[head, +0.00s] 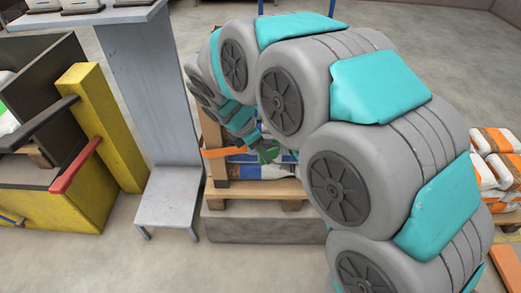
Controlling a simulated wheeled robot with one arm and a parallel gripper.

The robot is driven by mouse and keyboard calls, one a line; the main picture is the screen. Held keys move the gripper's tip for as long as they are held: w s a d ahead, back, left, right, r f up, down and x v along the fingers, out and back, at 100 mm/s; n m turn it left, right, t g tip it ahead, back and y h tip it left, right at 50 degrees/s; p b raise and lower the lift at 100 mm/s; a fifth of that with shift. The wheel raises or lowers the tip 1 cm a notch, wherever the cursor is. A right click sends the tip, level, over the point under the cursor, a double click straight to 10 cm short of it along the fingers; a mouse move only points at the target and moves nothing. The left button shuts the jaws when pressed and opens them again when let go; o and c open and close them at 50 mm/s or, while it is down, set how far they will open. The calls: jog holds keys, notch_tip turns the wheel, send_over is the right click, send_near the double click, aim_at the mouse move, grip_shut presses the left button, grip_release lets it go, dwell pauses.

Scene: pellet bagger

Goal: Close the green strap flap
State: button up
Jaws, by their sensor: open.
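The green strap flap (267,151) shows as a small green piece at the front of a wooden-framed pallet load, right of an orange strap (226,152). It is small and partly hidden by my arm, so I cannot tell how far it stands open. My gripper (252,137) is open at the end of my arm, just above and left of the green flap. Its fingers are mostly hidden, and I cannot tell whether they touch the flap.
The wooden pallet (256,194) rests on a grey block (262,229). A grey step (168,200) stands to its left, beside a yellow post (103,125) with a red bar (76,166). White and orange sacks (500,180) are stacked at the right. The front floor is clear.

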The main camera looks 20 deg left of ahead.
jog(key=shift+c, duration=0.3)
grip_shut()
jog(key=shift+w+a+r+m+p, duration=0.15)
jog(key=shift+w+a+m+p, duration=0.1)
jog(key=shift+m+p, duration=0.25)
jog(key=shift+w+a+m+g+h+p, duration=0.2)
jog(key=shift+w+m+g+h+p, duration=0.15)
jog(key=shift+m, duration=0.45)
jog(key=shift+s, duration=0.1)
jog(key=shift+o, duration=0.3)
grip_release()
